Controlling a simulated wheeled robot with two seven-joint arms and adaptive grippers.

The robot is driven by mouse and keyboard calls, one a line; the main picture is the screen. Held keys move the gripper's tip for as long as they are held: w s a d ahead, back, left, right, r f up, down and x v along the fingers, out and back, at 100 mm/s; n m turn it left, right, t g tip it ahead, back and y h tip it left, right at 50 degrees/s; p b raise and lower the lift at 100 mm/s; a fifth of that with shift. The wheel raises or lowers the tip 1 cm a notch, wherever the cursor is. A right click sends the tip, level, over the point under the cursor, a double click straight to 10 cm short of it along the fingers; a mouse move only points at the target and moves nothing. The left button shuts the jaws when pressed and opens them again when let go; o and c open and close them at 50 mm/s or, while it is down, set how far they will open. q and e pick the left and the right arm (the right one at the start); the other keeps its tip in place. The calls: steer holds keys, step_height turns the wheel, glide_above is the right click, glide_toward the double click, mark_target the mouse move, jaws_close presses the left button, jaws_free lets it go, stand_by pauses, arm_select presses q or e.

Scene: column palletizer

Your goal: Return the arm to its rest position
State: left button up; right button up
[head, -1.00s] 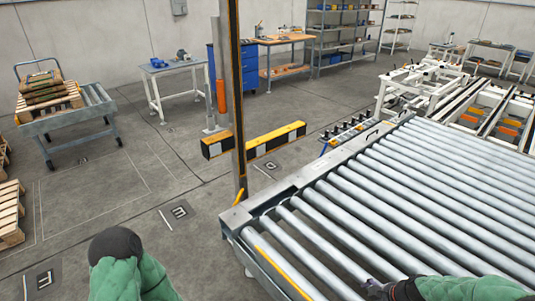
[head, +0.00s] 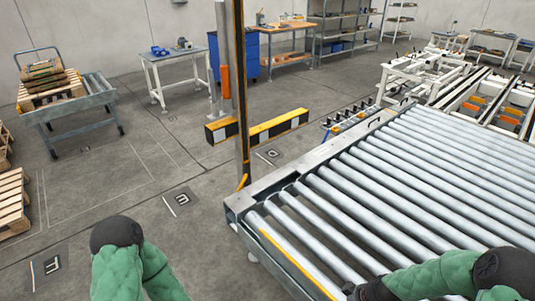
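My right arm, in a green padded sleeve, reaches in from the lower right over the near end of the roller conveyor (head: 420,170). The dark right gripper (head: 360,291) is at the bottom edge, low over or beside the near rollers; its fingers are too small and cut off to tell whether they are open. I see nothing clearly held in it. My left arm shows at the lower left as a bent green sleeve with a black joint, above the floor. Its gripper is out of the picture.
A black and yellow post (head: 240,90) stands at the conveyor's left corner, with a striped barrier (head: 275,128) behind it. A cart with a loaded pallet (head: 70,113) and wooden pallets (head: 12,205) stand at the left. The floor (head: 110,180) between is clear.

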steer(key=s+a+f+m+g+b, duration=0.1)
steer(key=s+a+f+m, duration=0.2)
steer(key=s+a+f, duration=0.2)
steer(key=s+a+f+m+g, duration=0.1)
steer(key=s+a+f+m, duration=0.3)
steer(key=s+a, duration=0.3)
steer(key=a+f, duration=0.1)
steer(key=a, duration=0.2)
steer(key=shift+a+f+y+b, duration=0.35)
steer(key=shift+a+y, duration=0.05)
